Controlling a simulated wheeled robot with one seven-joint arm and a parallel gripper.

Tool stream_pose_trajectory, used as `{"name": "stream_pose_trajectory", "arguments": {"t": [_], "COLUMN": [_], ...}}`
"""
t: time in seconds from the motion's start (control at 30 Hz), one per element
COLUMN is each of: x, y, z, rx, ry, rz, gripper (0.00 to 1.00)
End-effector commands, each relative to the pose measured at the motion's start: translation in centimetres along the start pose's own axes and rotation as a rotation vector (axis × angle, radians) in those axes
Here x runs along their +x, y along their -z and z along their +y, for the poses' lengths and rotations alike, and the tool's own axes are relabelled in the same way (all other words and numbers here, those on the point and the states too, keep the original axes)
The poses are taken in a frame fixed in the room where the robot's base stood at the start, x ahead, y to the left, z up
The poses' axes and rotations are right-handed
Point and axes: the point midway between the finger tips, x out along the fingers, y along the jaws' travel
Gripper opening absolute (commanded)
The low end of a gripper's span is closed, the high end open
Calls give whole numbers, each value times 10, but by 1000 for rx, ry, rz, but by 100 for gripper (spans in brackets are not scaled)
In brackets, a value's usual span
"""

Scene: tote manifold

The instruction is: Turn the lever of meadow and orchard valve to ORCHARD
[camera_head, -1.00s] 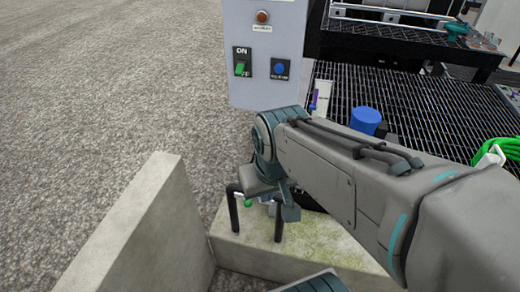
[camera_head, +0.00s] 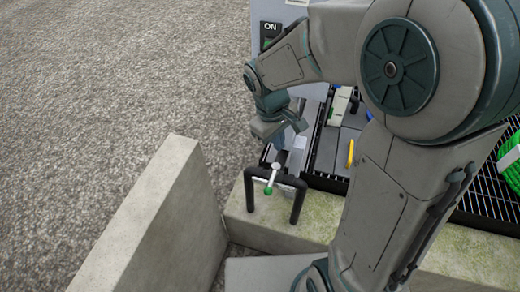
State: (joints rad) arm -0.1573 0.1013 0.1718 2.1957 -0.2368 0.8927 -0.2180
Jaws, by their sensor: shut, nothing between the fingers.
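A small valve lever (camera_head: 273,178) with a pale shaft and a green tip (camera_head: 268,191) shows within a black tubular hoop (camera_head: 284,180) on the concrete ledge. Its label is not readable, so I cannot tell which setting it points to. My gripper (camera_head: 283,148) hangs just behind and above the lever, shut and empty. My wrist hides part of the area behind it. Whether the fingers touch the lever cannot be told; they look apart from it.
A low concrete wall (camera_head: 150,225) rises at the left of the mossy ledge (camera_head: 236,218). A grey control box (camera_head: 345,30) with an ON switch (camera_head: 270,32) stands behind my arm. Black grating, a yellow handle (camera_head: 350,153) and a green hose (camera_head: 510,170) lie right. Gravel is open at left.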

Motion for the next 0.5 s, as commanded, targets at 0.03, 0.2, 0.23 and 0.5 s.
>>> {"name": "stream_pose_trajectory", "arguments": {"t": [0.03,0.2,0.23,0.5], "x": [11,46,51,85], "y": [16,61,67,99], "z": [-7,-32,-36,-65], "rx": [-76,-298,-331,-514], "ry": [6,22,25,48], "rz": [-25,-78,-85,-117], "gripper": [0,0,0,0]}}
